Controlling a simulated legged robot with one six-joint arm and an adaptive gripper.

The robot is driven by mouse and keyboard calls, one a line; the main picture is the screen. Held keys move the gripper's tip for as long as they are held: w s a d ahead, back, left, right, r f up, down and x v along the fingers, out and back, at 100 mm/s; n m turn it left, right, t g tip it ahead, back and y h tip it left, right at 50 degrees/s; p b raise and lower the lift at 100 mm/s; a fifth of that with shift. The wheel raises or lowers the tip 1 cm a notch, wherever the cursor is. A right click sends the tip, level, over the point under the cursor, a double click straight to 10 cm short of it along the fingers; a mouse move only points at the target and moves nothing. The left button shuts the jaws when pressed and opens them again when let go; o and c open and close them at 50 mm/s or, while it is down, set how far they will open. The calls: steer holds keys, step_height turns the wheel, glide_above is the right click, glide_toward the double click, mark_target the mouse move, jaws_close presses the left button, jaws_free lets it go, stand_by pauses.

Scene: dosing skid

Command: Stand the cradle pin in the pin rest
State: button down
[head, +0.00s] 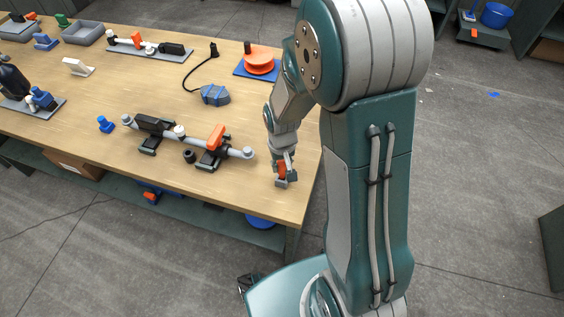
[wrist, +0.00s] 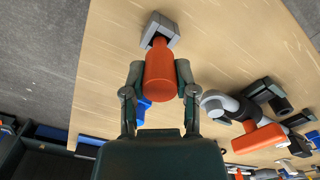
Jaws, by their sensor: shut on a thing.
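The cradle pin (wrist: 160,75) is orange with a thick body and a narrower far end. My gripper (wrist: 159,84) is shut on its thick body, one finger on each side. In the head view my gripper (head: 283,166) is low over the table's near right corner, with the orange pin (head: 282,170) between its fingers. A small grey block, seemingly the pin rest (wrist: 166,27), stands on the table at the pin's narrow end. That end overlaps the block's dark opening. I cannot tell how deep it sits, or whether it touches.
A grey pipe assembly with an orange handle (head: 216,137) lies left of my gripper on the table (head: 215,185). A blue device (head: 215,95) with a black cable and an orange spool (head: 259,62) are farther back. The table's right edge is close to my gripper.

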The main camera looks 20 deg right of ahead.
mark_target(282, 163)
steer(key=shift+c, duration=2)
jaws_free()
steer(key=shift+f, duration=0.1)
step_height(282, 163, up, 13)
steer(key=s+r+t, duration=0.5)
steer(key=s+r, duration=0.8)
steer(key=s, duration=0.1)
steer(key=shift+s+t, duration=0.15)
steer(key=shift+t, duration=0.15)
steer(key=shift+r, duration=0.1)
